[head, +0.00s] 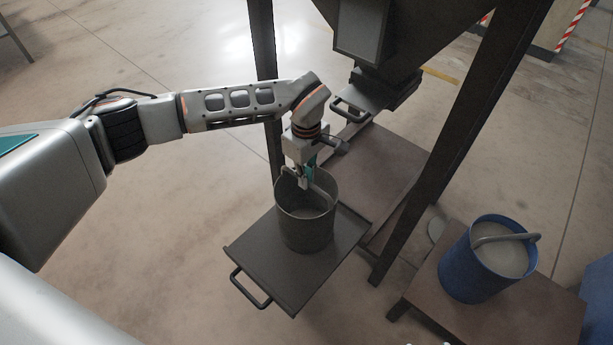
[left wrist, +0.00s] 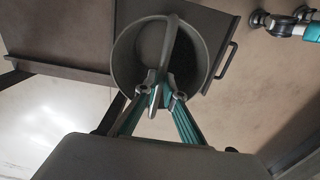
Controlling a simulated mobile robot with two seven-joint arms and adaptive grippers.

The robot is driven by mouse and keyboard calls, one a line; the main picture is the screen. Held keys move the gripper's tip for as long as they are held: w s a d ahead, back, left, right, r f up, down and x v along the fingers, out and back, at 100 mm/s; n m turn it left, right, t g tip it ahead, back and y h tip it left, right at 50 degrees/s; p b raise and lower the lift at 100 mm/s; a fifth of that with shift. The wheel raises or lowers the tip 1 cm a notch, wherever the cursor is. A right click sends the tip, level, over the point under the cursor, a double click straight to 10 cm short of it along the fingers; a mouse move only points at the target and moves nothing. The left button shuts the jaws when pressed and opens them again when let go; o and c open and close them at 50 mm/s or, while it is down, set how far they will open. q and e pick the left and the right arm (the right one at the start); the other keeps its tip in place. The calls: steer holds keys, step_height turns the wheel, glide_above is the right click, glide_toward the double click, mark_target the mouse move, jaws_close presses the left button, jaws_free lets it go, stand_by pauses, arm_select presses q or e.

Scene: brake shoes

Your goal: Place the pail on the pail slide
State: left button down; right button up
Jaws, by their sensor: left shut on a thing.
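A grey metal pail (head: 306,222) stands upright on, or just over, the dark pail slide (head: 262,268); I cannot tell whether its base touches. The slide is a flat tray with a front handle, pulled out from under the hopper. My left gripper (head: 304,184) is shut on the pail's handle above its opening. In the left wrist view the gripper (left wrist: 162,92) closes on the grey arched handle of the pail (left wrist: 124,62), with the slide (left wrist: 218,32) behind it.
A blue pail (head: 478,272) with grey contents stands on a brown stand (head: 432,298) at the right. Dark hopper legs (head: 462,130) rise behind and right of the slide. A gate with a handle (head: 352,108) hangs above.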

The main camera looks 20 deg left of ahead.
arm_select(q)
steer(key=c, duration=2.1)
jaws_free()
steer(key=shift+c, duration=0.2)
arm_select(e)
steer(key=shift+s+d+f, duration=0.1)
steer(key=shift+s+f, duration=0.15)
steer(key=shift+s+f, duration=0.1)
steer(key=shift+s, duration=0.05)
